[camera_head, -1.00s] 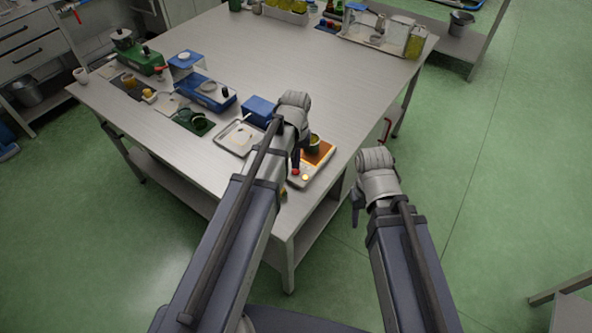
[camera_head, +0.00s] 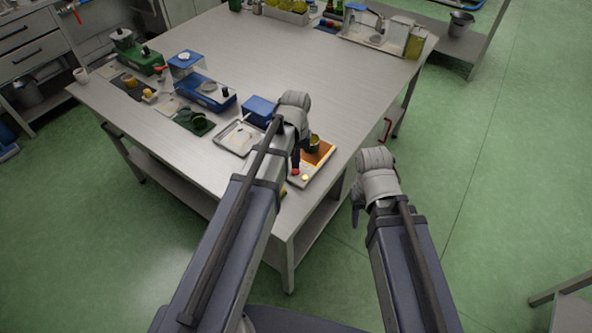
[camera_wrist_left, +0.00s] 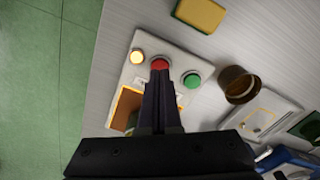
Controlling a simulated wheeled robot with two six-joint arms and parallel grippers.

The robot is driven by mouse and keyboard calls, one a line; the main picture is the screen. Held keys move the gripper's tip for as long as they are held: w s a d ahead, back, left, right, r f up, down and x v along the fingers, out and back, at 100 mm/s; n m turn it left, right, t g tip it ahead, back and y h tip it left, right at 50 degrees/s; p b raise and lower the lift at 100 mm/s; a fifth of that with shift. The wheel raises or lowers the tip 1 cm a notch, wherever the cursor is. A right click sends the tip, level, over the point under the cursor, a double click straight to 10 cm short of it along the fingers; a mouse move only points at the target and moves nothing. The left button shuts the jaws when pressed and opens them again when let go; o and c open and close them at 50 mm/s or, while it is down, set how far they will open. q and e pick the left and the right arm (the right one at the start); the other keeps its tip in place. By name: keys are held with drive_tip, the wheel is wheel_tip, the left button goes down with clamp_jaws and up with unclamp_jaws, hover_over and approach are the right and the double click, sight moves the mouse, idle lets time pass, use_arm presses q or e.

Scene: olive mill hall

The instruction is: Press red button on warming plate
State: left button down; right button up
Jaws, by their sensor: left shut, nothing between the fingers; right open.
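The warming plate (camera_head: 320,171) is a pale unit with an orange heating surface near the table's front corner. Its red button (camera_head: 295,171) shows just below my left gripper (camera_head: 296,164) in the head view. In the left wrist view, the red button (camera_wrist_left: 160,63) sits between a glowing yellow lamp (camera_wrist_left: 137,57) and a green button (camera_wrist_left: 191,80). My left gripper (camera_wrist_left: 160,76) is shut and empty, its tips at the red button's lower edge; I cannot tell whether they touch. My right gripper (camera_head: 356,212) is open, off the table's right side.
A small pot (camera_head: 314,141) stands on the warming plate. A light tray (camera_head: 229,146) and a blue box (camera_head: 258,108) lie to its left. In the wrist view, a brown cup (camera_wrist_left: 239,91) and a yellow block (camera_wrist_left: 200,14) are nearby. The table's middle is clear.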

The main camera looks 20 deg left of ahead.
sight(296, 171)
use_arm(q)
drive_tip(key=shift+f+b, duration=0.9)
wheel_tip(296, 171, up, 6)
drive_tip(key=p, duration=0.6)
drive_tip(key=shift+r, duration=0.15)
